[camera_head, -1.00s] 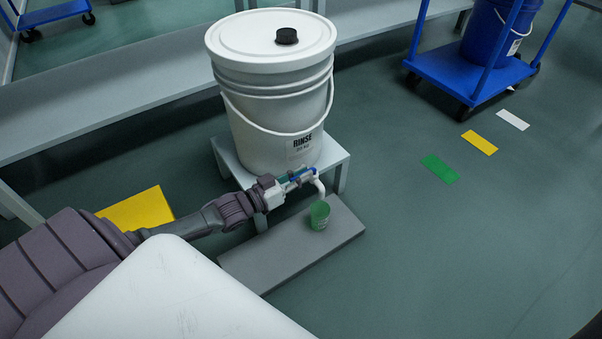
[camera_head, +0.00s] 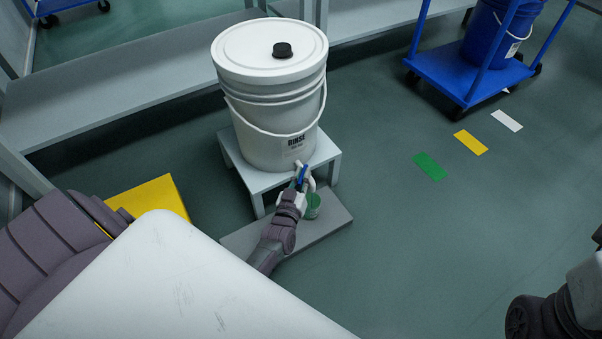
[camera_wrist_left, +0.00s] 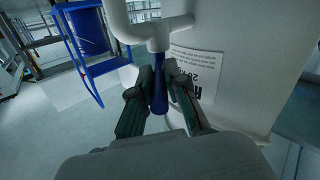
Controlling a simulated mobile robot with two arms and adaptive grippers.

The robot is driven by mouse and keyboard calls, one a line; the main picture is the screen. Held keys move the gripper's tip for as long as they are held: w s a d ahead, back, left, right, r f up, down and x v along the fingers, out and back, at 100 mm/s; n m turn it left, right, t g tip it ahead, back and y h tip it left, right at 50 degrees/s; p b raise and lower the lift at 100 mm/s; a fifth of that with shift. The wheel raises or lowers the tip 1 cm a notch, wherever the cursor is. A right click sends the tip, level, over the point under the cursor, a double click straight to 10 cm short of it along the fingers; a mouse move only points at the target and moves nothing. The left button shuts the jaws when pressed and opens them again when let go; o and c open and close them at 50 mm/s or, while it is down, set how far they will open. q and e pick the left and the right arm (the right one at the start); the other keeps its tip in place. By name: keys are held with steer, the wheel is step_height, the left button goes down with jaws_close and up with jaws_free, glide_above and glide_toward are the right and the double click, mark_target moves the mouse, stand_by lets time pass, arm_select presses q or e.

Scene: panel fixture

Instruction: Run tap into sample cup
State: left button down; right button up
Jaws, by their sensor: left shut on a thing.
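A white bucket labelled RINSE (camera_head: 270,115) stands on a grey stool and has a white tap (camera_head: 311,181) low on its front. The tap's blue lever (camera_head: 302,175) is between the fingers of my left gripper (camera_head: 299,184), which is shut on it. The wrist view shows the blue lever (camera_wrist_left: 159,92) clasped between the dark fingertips, below the white tap body (camera_wrist_left: 158,36). The green sample cup (camera_head: 313,206) stands upright below the spout, partly hidden by my left gripper. I cannot tell whether water runs or how full the cup is. My right gripper is not in view.
The cup stands on a low grey slab (camera_head: 330,222) in front of the stool (camera_head: 262,182). A yellow block (camera_head: 150,195) is at left. A blue cart (camera_head: 465,70) with a blue bucket stands at back right. Coloured floor marks (camera_head: 430,167) lie on open floor at right.

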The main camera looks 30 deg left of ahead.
arm_select(q)
steer(key=shift+d+n+g+y, duration=0.25)
steer(key=shift+n+g+y, duration=0.2)
steer(key=shift+y, duration=0.45)
steer(key=shift+w+n+y, duration=0.1)
steer(key=shift+n+y, duration=0.15)
steer(key=shift+y, duration=0.05)
steer(key=c, duration=1.2)
jaws_free()
